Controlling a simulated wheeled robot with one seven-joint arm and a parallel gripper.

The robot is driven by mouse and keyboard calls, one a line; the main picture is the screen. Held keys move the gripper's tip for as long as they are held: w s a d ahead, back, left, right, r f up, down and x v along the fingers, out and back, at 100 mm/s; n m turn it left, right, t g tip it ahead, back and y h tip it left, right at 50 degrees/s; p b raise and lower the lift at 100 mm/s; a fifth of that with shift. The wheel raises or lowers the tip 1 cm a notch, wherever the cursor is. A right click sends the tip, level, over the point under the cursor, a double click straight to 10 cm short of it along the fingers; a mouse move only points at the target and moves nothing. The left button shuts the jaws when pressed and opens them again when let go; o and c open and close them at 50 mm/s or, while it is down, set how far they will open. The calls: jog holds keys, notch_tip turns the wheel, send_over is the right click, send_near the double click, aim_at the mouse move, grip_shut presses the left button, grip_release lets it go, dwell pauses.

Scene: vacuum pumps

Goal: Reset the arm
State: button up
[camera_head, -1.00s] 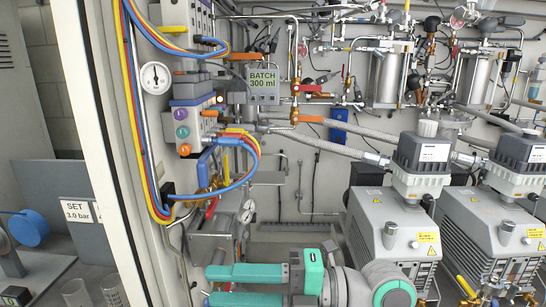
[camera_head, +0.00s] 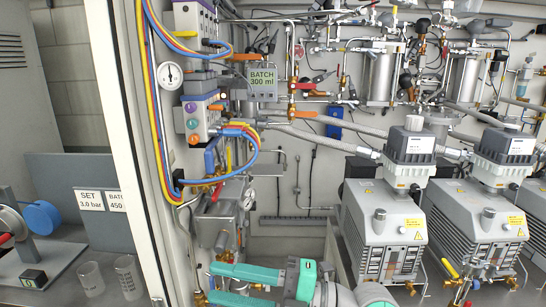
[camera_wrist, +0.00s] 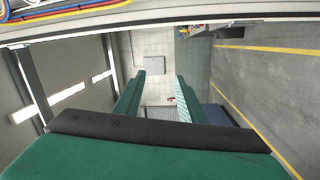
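My gripper (camera_head: 212,284) is at the bottom middle of the head view, its two green fingers pointing left. A clear gap shows between them. In the wrist view my gripper (camera_wrist: 160,85) has both fingers apart, with nothing between them but the distant floor and wall. My arm behind the gripper runs out of the lower edge of the head view.
Vacuum pumps (camera_head: 385,225) stand at the right. A valve block (camera_head: 197,118) and a gauge (camera_head: 171,75) with coloured hoses are at the left, by a white cabinet post (camera_head: 128,130). Beakers (camera_head: 127,275) stand at lower left. The wrist view shows open floor (camera_wrist: 265,70).

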jog(key=w+f+m+t+h, duration=0.2)
jog(key=w+f+m+t, duration=0.1)
jog(key=f+m+t, duration=0.3)
jog(key=w+f+m+t+h, duration=0.1)
jog(key=w+f+m+t, duration=0.2)
jog(key=f+m, duration=0.5)
jog(key=s+d+f+m+t+h, duration=0.1)
jog(key=s+f+m+t+h, duration=0.1)
jog(key=f+m+h, duration=0.5)
jog(key=s+d+f+m+t+h, duration=0.2)
jog(key=f+m, duration=0.3)
jog(key=f, duration=0.6)
jog(key=s+d+f+m+g+h, duration=0.1)
jog(key=s+d+f+m+h, duration=0.15)
jog(key=s+f, duration=0.4)
jog(key=s+d+f+m+h, duration=0.2)
jog(key=s+f+m+h, duration=0.15)
jog(key=s, duration=0.55)
jog(key=v, duration=1.5)
jog(key=shift+s+a+r+h, duration=0.3)
jog(key=shift+r+h, duration=0.1)
jog(key=shift+r, duration=0.1)
